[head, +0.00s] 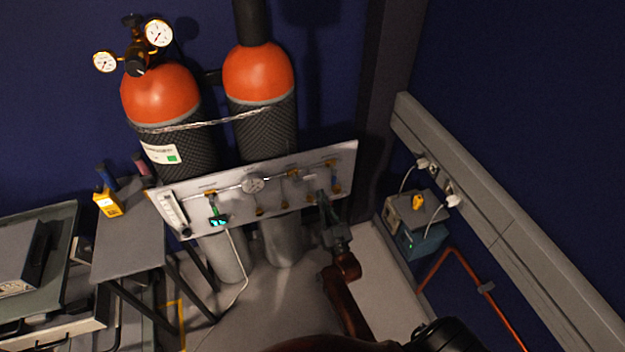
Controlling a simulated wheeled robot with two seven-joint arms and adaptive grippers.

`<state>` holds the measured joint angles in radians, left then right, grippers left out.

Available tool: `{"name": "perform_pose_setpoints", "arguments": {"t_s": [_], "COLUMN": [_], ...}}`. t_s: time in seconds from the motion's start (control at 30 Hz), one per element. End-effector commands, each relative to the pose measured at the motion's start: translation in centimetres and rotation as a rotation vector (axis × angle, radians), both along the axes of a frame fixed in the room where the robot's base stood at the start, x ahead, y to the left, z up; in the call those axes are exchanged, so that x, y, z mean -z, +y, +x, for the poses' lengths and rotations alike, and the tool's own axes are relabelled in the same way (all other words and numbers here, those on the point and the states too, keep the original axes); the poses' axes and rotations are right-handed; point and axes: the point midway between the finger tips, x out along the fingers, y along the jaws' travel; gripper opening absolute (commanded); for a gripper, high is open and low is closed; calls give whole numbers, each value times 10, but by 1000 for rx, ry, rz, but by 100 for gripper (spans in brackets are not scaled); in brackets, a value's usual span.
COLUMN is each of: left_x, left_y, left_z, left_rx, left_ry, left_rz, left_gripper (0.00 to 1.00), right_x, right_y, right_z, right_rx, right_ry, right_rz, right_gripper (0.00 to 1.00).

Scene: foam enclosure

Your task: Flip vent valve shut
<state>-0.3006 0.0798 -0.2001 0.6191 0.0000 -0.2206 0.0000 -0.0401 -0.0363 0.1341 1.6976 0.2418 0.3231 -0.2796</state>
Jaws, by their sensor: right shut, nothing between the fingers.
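A pale valve panel (230,180) stands in front of two gas cylinders. It carries a round gauge (252,184), a pipe line and several small brass valves; I cannot tell from labels which is the vent valve. My right gripper (321,196) is at the panel's lower right part, with its fingers shut and empty. It is beside a brass fitting (337,188) and hides part of the panel; I cannot tell whether it touches a valve. The valve handles are too small to read their positions. My left gripper is not in view.
Two orange-topped cylinders (160,95) (259,72) stand behind the panel, held by a chain. A grey table (130,245) with a yellow device (107,204) is at left. A blue box (420,240) stands at right by the wall trunking. A white cable (243,265) hangs below the panel.

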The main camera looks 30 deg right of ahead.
Motion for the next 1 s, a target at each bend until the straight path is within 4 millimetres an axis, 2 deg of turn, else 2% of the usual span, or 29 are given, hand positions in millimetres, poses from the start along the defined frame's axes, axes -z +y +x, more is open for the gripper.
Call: {"name": "perform_pose_setpoints", "arguments": {"t_s": [0.27,0.37,0.77,0.8,0.83,1.0], "left_x": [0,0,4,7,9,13], "left_y": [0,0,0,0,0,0], "left_z": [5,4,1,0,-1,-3], "left_rx": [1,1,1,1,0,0], "left_ry": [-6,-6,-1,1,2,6], "left_rz": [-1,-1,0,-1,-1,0], "left_gripper": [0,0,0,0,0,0], "right_x": [-3,-8,-35,-19,-14,3], "right_y": [-1,-5,-22,-23,-22,-22], "right_z": [9,22,96,93,93,93], "right_rx": [-2,-2,-1,-1,-1,-2], "right_ry": [0,-1,0,9,9,4], "right_rz": [-2,-2,0,0,0,-1], "right_gripper": [0,0,0,0,0,0]}}
